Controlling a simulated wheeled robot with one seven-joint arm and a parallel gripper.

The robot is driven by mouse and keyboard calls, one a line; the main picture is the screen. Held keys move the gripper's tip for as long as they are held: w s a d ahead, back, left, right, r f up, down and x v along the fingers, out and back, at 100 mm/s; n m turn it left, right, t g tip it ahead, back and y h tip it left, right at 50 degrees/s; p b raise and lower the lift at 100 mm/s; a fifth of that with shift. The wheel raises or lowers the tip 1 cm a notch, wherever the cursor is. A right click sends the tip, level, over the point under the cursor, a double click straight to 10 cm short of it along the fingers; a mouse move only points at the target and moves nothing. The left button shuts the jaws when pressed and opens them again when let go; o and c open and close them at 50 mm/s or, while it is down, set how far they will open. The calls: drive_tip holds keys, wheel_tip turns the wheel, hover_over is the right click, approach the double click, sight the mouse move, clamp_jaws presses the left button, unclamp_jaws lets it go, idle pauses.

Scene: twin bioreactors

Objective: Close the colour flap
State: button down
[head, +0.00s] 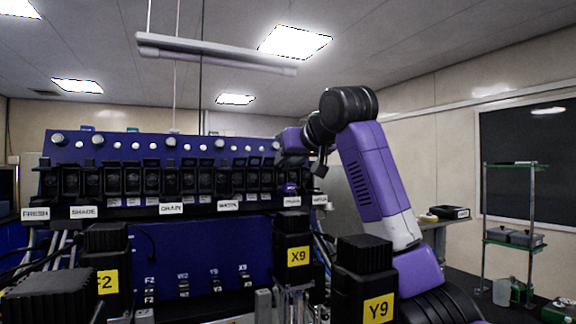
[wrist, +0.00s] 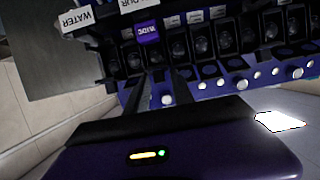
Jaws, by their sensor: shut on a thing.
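The colour flap belongs to the place above the partly covered COLOUR label (head: 292,201), at the right end of a long row of black slots. A purple WIDE tag (wrist: 147,32) sits there, between that label and my fingers in the wrist view. My gripper (wrist: 164,76) reaches into the row with its two dark fingers pointing at this place. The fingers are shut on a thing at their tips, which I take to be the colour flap. The flap's own edge and angle are hidden. In the head view my arm comes down from the right onto this end.
The blue panel (head: 200,240) below the row carries small black fittings. Black blocks marked X9 (head: 298,257) and Y9 (head: 378,308) stand in front. The WATER label (wrist: 76,19) is beside the colour place. Round knobs (head: 170,142) line the panel's top. A shelf rack (head: 515,235) stands far right.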

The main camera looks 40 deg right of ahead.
drive_tip(key=shift+s+a+f+t+b, duration=0.1)
drive_tip(key=shift+f+t+b, duration=0.45)
drive_tip(key=shift+b, duration=0.45)
drive_tip(key=shift+r+t+h+b, duration=0.2)
drive_tip(key=shift+t+h+b, duration=0.1)
drive_tip(key=shift+t+b, duration=0.2)
drive_tip(key=c, duration=1.4)
unclamp_jaws()
drive_tip(key=shift+s, duration=0.1)
drive_tip(key=b+v, duration=0.2)
drive_tip(key=v, duration=0.5)
drive_tip(key=shift+s+r+b, duration=0.15)
drive_tip(key=shift+s+b, duration=0.15)
drive_tip(key=shift+s, duration=0.05)
